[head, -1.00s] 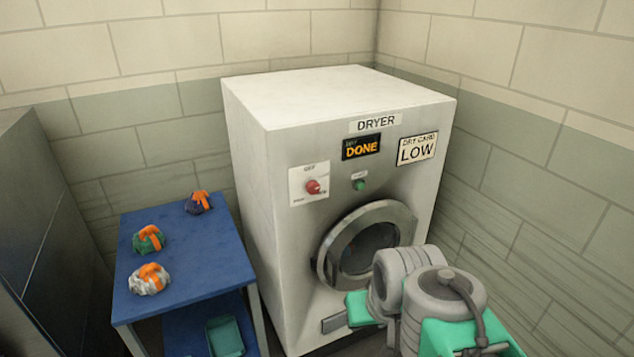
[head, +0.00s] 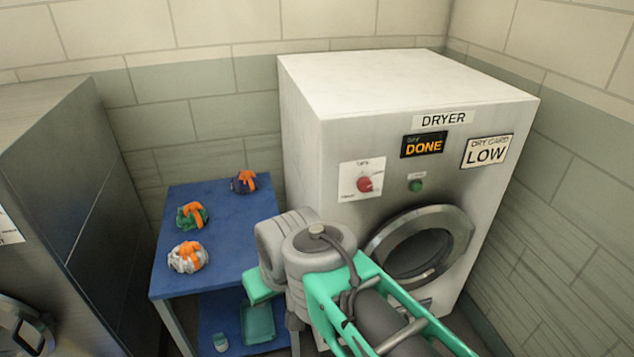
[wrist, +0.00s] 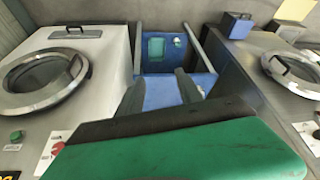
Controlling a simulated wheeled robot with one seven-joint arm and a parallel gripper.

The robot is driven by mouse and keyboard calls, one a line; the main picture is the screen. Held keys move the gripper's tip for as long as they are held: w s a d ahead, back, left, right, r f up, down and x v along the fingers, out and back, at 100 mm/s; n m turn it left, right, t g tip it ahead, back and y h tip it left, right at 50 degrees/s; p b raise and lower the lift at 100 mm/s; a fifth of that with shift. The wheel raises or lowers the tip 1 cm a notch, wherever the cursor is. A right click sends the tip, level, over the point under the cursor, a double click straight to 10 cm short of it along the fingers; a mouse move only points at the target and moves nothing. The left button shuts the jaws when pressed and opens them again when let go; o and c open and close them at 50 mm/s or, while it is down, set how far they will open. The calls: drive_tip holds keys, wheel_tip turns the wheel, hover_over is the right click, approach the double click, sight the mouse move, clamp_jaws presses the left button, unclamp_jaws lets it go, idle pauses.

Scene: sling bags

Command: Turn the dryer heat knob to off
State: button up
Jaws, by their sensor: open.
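The dryer (head: 325,170) stands at the right in the head view, with a sign reading DRYER. Its red heat knob (head: 365,184) sits on a white plate with small markings, left of a green button (head: 416,186). The knob's exact setting is too small to read.
A blue table (head: 225,225) left of the dryer holds three bundles with orange straps. A teal tray (head: 258,322) is on its lower shelf. A grey machine (head: 60,200) stands at the far left. The dryer's round door (head: 420,245) sticks out below the knob.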

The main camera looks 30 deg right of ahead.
drive_tip(key=shift+o, duration=1.4)
drive_tip(key=w+d+f+t+b, duration=0.1)
drive_tip(key=w+d+f+b, duration=0.2)
drive_tip(key=w, duration=0.2)
drive_tip(key=shift+w+t, duration=0.25)
drive_tip(key=shift+t, duration=0.05)
drive_tip(key=w+d+t+b, duration=0.1)
drive_tip(key=w+d+b, duration=0.1)
drive_tip(key=d, duration=0.1)
drive_tip(key=w+d+f+t+b, duration=0.1)
drive_tip(key=w+d, duration=0.1)
drive_tip(key=w+d+t+b, duration=0.1)
drive_tip(key=w+d+b, duration=0.1)
drive_tip(key=w+d, duration=0.1)
drive_tip(key=shift+d+f+t+b, duration=0.3)
drive_tip(key=shift+f+t+b, duration=0.05)
drive_tip(key=shift+f+t, duration=0.05)
drive_tip(key=m+t+h+b, duration=0.2)
drive_tip(key=t+h+b, duration=0.3)
drive_tip(key=t+b, duration=0.15)
approach(366, 186)
drive_tip(key=w, duration=0.2)
drive_tip(key=shift+t, duration=0.45)
drive_tip(key=p+x, duration=0.1)
drive_tip(key=x, duration=0.3)
drive_tip(key=p+x, duration=0.1)
drive_tip(key=x, duration=0.2)
drive_tip(key=shift+s+d+f+p, duration=0.1)
drive_tip(key=shift+d+f+p, duration=0.2)
drive_tip(key=shift+d+p, duration=0.1)
